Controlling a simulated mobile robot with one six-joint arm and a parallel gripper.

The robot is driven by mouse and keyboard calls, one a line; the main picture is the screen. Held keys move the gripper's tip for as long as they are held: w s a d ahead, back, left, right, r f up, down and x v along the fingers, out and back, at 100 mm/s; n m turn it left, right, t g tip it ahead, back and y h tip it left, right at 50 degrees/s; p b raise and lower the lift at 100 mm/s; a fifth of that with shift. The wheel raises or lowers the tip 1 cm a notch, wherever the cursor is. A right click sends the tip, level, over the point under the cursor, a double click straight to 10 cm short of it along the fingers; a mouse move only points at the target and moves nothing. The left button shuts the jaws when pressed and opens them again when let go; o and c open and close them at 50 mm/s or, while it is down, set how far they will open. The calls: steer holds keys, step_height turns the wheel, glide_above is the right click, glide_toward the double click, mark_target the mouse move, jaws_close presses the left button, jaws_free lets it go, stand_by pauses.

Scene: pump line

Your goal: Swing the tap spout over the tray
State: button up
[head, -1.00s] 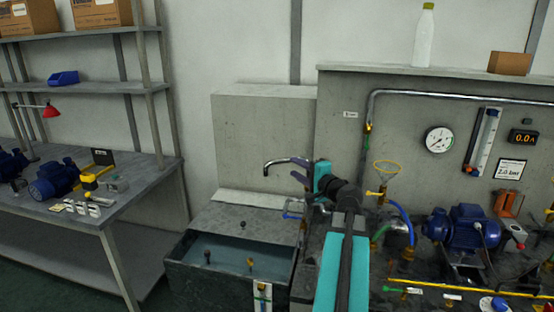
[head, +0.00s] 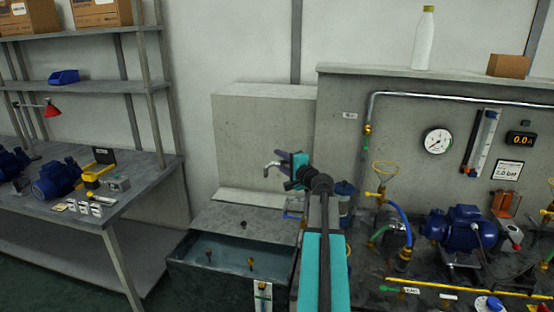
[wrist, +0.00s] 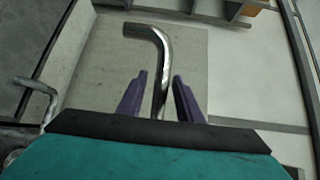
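The tap spout (head: 271,166) is a bent chrome tube above the back of the dark open tray (head: 210,283), which holds water. Its hooked tip shows left of my gripper (head: 282,158) in the head view. In the wrist view the spout (wrist: 159,70) runs up between the two purple fingers of my gripper (wrist: 158,88) and bends left at its tip. The fingers are apart, with a visible gap on both sides of the tube. The tap's base is hidden behind my arm in the head view.
A second bent metal pipe (wrist: 42,92) shows at the left of the wrist view. To the right are a blue pump (head: 453,227), a yellow-handled valve (head: 384,180) and a blue hose (head: 399,215). A concrete block (head: 262,140) stands behind the tray. Small fittings lie in the tray.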

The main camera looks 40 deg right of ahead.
steer(key=shift+w+d+f, duration=0.1)
steer(key=shift+w+d, duration=0.05)
steer(key=shift+w, duration=0.4)
jaws_close()
steer(key=shift+w+a, duration=0.15)
steer(key=shift+a, duration=0.15)
